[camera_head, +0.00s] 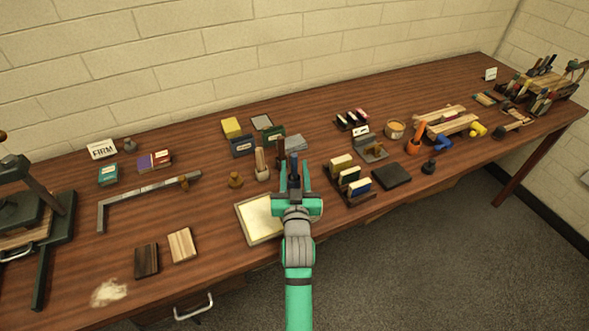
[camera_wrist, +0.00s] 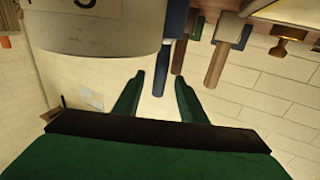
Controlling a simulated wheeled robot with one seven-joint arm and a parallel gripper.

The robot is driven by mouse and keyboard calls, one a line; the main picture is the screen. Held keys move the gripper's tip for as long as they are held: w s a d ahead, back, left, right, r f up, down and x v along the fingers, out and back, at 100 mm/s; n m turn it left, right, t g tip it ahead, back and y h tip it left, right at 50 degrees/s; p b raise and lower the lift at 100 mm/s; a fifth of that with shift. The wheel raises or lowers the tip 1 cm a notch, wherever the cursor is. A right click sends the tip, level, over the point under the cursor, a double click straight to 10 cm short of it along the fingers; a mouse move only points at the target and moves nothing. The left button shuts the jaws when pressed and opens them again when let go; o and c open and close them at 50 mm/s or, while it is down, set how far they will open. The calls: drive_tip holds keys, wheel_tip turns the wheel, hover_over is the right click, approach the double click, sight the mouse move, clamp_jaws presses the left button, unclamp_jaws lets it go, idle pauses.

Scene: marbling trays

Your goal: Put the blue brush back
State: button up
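A blue brush handle (camera_head: 294,160) stands upright just beyond my gripper (camera_head: 293,176) in the head view. In the wrist view, which looks upside down, the blue handle (camera_wrist: 174,20) runs beside a large pale cylinder with dark lettering (camera_wrist: 90,35), and its end lies in line with the gap between my fingertips (camera_wrist: 160,78). My fingers are spread, with no clear contact on the handle. Brown handles (camera_wrist: 215,62) stand to the right of it. My gripper hides the lower part of the blue brush in the head view, so its support cannot be told.
A pale tray (camera_head: 243,226) lies at front left. A rack of coloured blocks (camera_head: 364,194) is close on the right. Bare tabletop (camera_head: 200,215) lies further left.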

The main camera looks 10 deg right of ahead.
drive_tip(key=v, duration=1)
drive_tip(key=shift+s, duration=0.4)
drive_tip(key=shift+n+y, duration=0.3)
drive_tip(key=shift+y, duration=0.2)
drive_tip(key=s+a+f, duration=0.1)
drive_tip(key=s+f, duration=0.1)
drive_tip(key=s+a+f, duration=0.1)
drive_tip(key=s+f, duration=0.1)
drive_tip(key=s+a+f, duration=0.1)
drive_tip(key=s+f, duration=0.1)
drive_tip(key=s, duration=0.1)
drive_tip(key=shift+a, duration=0.3)
drive_tip(key=s+a+f+n+g+y, duration=0.1)
drive_tip(key=s+a, duration=0.3)
drive_tip(key=s, duration=1)
drive_tip(key=s+a+f+g+y, duration=0.1)
drive_tip(key=s+a+f, duration=0.2)
drive_tip(key=s, duration=1.2)
drive_tip(key=shift+a+f+n+y, duration=0.2)
drive_tip(key=shift+a+n+y, duration=0.2)
drive_tip(key=shift+a, duration=0.3)
